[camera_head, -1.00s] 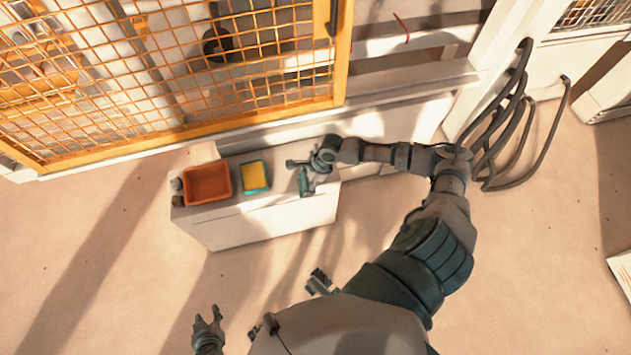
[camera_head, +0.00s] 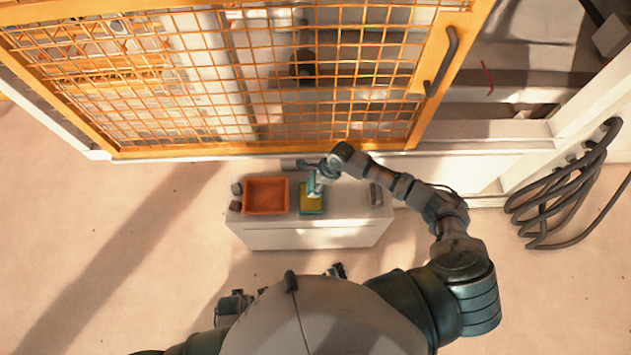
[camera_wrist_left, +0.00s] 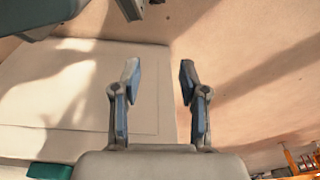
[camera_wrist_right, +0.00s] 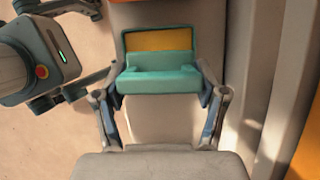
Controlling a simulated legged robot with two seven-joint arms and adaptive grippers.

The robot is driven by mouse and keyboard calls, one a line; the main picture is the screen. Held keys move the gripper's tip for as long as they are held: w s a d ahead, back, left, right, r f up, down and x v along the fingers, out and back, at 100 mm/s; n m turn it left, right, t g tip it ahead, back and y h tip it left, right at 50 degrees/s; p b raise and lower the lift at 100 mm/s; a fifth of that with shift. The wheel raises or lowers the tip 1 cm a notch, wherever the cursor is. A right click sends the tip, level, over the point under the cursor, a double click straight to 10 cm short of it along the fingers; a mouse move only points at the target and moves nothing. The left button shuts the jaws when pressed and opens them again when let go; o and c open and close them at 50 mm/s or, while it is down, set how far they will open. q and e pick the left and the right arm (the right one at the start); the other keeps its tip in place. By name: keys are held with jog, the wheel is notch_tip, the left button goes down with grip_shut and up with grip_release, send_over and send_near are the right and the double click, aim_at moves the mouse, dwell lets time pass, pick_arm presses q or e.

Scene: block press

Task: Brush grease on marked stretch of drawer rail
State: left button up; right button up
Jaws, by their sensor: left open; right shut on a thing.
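My right gripper (camera_wrist_right: 160,92) is shut on a teal brush-like tool (camera_wrist_right: 160,80). In the head view the right gripper (camera_head: 318,182) and tool are over the small teal tray with a yellow filling (camera_head: 312,204). The yellow filling (camera_wrist_right: 158,40) shows just beyond the tool in the right wrist view; I cannot tell whether they touch. The tool's lower end is hidden. My left gripper (camera_wrist_left: 158,85) is open and empty. A thin red mark (camera_head: 488,78) shows on the machine right of the orange mesh door; I cannot tell whether it marks the rail.
The tray stands on a white bench (camera_head: 310,238), beside an orange bin (camera_head: 266,195). A grey block (camera_head: 376,195) is at the bench's right end. The orange mesh door (camera_head: 445,75) rises behind. Looped dark hoses (camera_head: 565,195) hang at the right.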

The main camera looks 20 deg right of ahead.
jog(key=shift+a+f+b, duration=0.8)
jog(key=shift+f+b, duration=0.05)
jog(key=shift+b, duration=0.15)
jog(key=shift+d+f+b, duration=0.65)
jog(key=shift+f+b, duration=0.35)
jog(key=shift+b, duration=0.25)
jog(key=shift+a+f+b, duration=0.55)
jog(key=shift+f+b, duration=0.1)
jog(key=shift+b, duration=0.35)
jog(key=shift+d, duration=0.2)
pick_arm(q)
jog(key=w+r+t, duration=0.1)
jog(key=w+r, duration=0.1)
jog(key=r, duration=0.6)
jog(key=w+r+t, duration=0.1)
jog(key=w+r, duration=0.1)
jog(key=r, duration=0.7)
jog(key=shift+d, duration=0.2)
pick_arm(e)
jog(key=shift+d, duration=0.2)
pick_arm(q)
jog(key=shift+a+f+h, duration=0.15)
jog(key=shift+a+h, duration=0.15)
jog(key=shift+a, duration=0.05)
pick_arm(e)
jog(key=shift+a, duration=0.3)
pick_arm(q)
jog(key=shift+d, duration=0.25)
pick_arm(e)
jog(key=shift+d+f, duration=0.25)
